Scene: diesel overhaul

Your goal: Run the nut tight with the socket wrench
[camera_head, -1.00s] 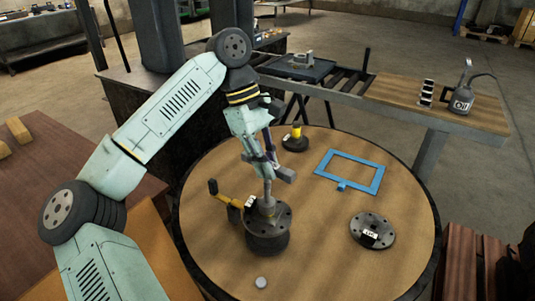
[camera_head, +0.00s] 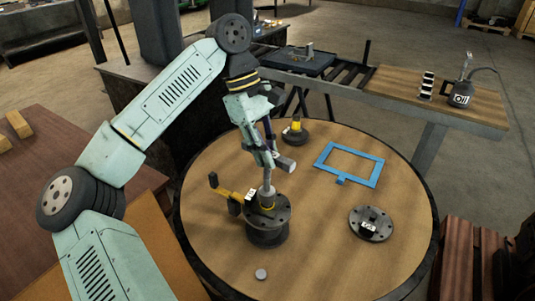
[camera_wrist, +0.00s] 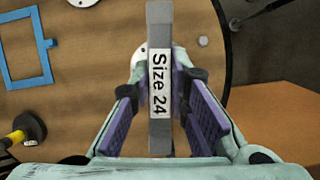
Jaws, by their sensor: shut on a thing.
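The socket wrench (camera_head: 286,164) has a grey bar handle, which carries a "Size 24" label in the wrist view (camera_wrist: 159,28). My gripper (camera_head: 270,155) is shut on this bar, with a purple pad on each side of it in the wrist view (camera_wrist: 160,88). The wrench's shaft stands nearly upright below my gripper. Its lower end sits over the top of a dark flanged hub (camera_head: 267,232) on the round table. The nut is hidden, so I cannot tell how the socket sits on it.
The front right of the table is clear.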

